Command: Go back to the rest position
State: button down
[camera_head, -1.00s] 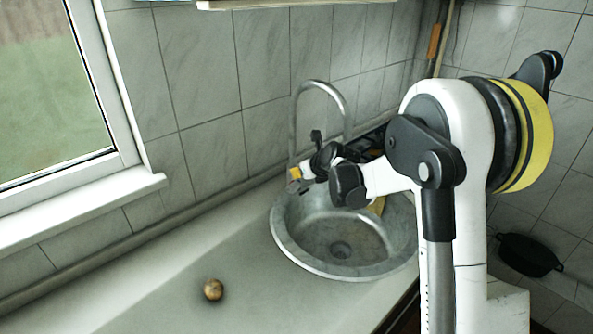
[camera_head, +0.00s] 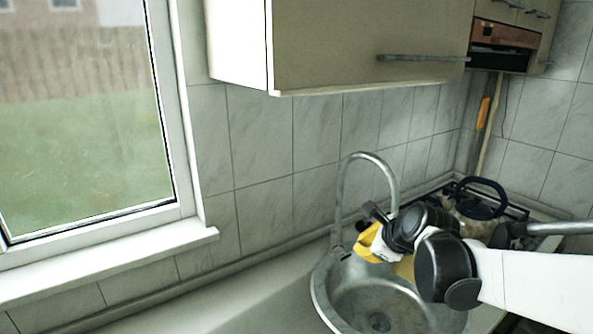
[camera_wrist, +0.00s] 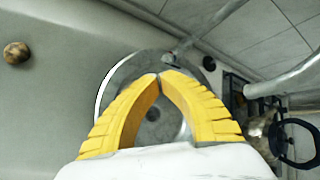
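My gripper (camera_head: 368,242) is over the round metal sink in the head view, with its yellow fingers partly hidden by my wrist. In the wrist view the two yellow fingers of my gripper (camera_wrist: 161,76) meet at their tips, with nothing held between them. The sink basin (camera_wrist: 153,122) lies beneath them. The sink (camera_head: 322,291) also shows in the head view, partly covered by my arm.
A curved metal faucet (camera_head: 342,190) stands close behind my gripper. A brown round object (camera_wrist: 17,52) lies on the counter. A stove (camera_head: 520,212) with a dark-ringed item (camera_head: 481,198) is at right. A wall cabinet (camera_head: 350,45) hangs above.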

jog(key=s+a+f+n+g+h, duration=0.1)
jog(key=s+n+g+h, duration=0.1)
jog(key=s+n, duration=2.1)
jog(key=shift+s+a+f, duration=0.15)
jog(key=shift+s, duration=1.05)
